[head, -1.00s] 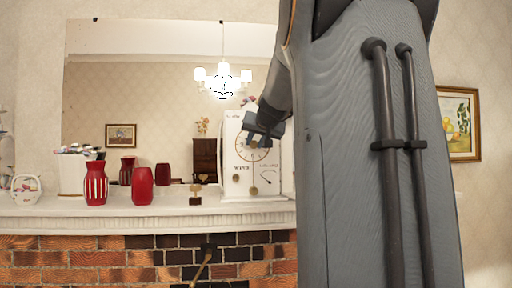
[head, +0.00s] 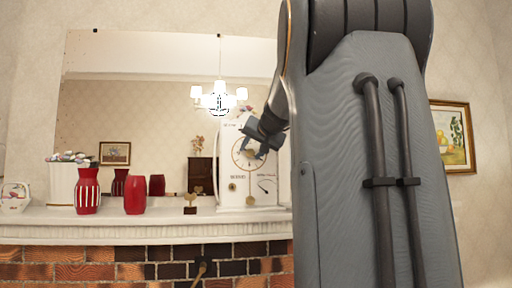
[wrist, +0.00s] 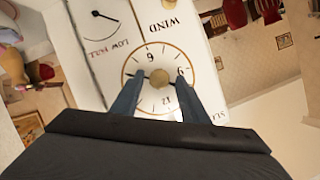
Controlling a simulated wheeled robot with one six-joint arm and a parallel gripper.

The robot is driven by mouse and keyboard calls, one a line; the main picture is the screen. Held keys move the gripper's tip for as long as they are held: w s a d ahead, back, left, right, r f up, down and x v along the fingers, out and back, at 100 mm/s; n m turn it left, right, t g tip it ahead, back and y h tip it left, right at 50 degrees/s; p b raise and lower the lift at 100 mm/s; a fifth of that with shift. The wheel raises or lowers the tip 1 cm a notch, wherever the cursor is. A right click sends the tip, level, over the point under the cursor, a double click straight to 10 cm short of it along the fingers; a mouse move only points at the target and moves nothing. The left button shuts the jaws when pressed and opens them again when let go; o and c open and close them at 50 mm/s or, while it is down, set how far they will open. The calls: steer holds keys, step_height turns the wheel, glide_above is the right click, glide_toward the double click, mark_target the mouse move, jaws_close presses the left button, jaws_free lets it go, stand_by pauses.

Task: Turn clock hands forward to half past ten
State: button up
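The white clock (head: 231,205) stands on the mantel, and its round dial (head: 241,160) faces me. In the wrist view the dial (wrist: 150,108) appears upside down, with 6 at the top and 12 at the bottom. A brass-coloured knob (wrist: 160,78) sits at its centre. A short dark line shows left of the knob; I cannot clearly read the hands. My gripper (wrist: 158,80) is open, its two blue-grey fingers on either side of the knob with gaps. In the head view my gripper (head: 257,150) covers part of the dial's right side.
The clock front carries a "WIND" label (wrist: 170,24) and a small gauge (wrist: 98,18). A brass key on a dark block (head: 190,205), red vases (head: 135,195) and a white pot (head: 62,188) stand left of the clock. A mirror (head: 120,120) hangs behind.

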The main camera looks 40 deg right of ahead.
steer(key=shift+s+r, duration=0.1)
steer(key=shift+s, duration=0.05)
steer(key=b+v, duration=0.2)
steer(key=v, duration=0.6)
stand_by(0.6)
